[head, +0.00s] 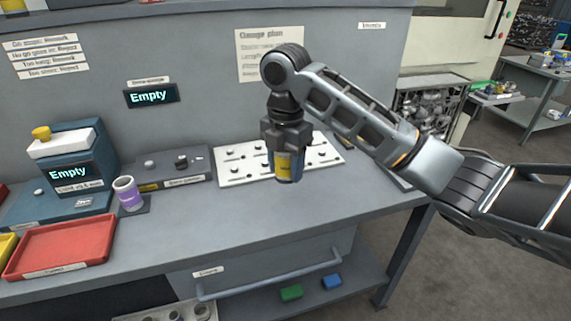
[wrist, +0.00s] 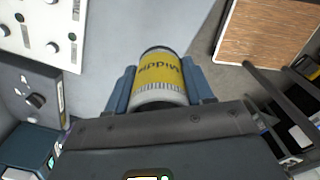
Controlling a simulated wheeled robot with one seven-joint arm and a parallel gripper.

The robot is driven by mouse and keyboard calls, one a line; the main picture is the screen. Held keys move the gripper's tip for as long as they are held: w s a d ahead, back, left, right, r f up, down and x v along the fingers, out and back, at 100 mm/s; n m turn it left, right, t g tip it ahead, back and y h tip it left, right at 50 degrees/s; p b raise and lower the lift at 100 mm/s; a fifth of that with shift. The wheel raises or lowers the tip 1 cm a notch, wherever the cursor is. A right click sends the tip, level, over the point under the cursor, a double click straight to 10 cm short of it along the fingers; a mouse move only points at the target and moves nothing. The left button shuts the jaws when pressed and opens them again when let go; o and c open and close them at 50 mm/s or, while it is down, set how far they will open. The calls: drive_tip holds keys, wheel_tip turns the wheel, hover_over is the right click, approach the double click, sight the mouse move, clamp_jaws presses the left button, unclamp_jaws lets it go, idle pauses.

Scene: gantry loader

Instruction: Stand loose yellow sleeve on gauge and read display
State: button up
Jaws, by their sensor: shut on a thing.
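My gripper (head: 285,162) is shut on a yellow sleeve (head: 283,164) and holds it upright above the bench. In the wrist view the yellow sleeve (wrist: 158,78) sits between the two blue fingers and its band reads "Middle". The gauge (head: 68,165) is a blue and white box at the left of the bench, with a yellow knob on top. Its display (head: 70,173) reads "Empty". My gripper is well to the right of the gauge. A second display (head: 151,96) on the back panel also reads "Empty".
A white peg board (head: 235,178) lies behind my gripper. A purple-banded sleeve (head: 129,194) stands on a small pad right of the gauge. A dark box (head: 165,170) with knobs is behind it. A red tray (head: 62,243) is at the front left. The bench front centre is clear.

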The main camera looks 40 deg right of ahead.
wheel_tip(320, 180, up, 4)
drive_tip(key=p, duration=0.4)
drive_tip(key=shift+r, duration=0.15)
idle(0.3)
